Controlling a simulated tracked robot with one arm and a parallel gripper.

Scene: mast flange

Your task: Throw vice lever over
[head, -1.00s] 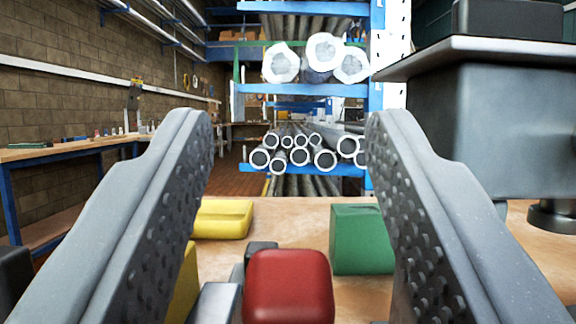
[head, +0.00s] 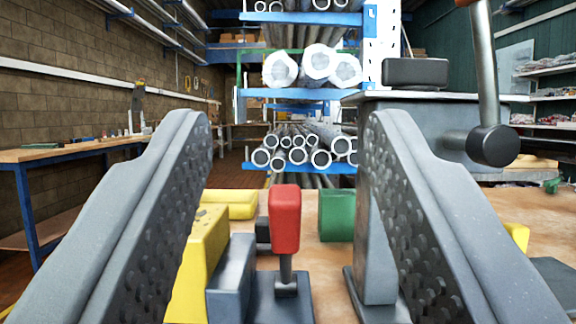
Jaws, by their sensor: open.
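In the head view, a lever with a red grip (head: 286,218) stands upright on a short metal stem from a dark grey base (head: 272,298). It may be the vice lever. My gripper (head: 288,125) is open, one textured finger on each side of the picture. The red grip appears between the fingers, low in the gap, and neither finger touches it. A grey block (head: 231,275) and a yellow block (head: 200,265) sit left of the lever, the yellow one partly hidden by the left finger.
A green block (head: 337,215) and another yellow block (head: 230,204) lie on the tan bench top (head: 315,262). At right stands a grey machine (head: 425,125) with a tilted rod ending in a dark knob (head: 492,146). Pipe racks (head: 300,93) stand behind.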

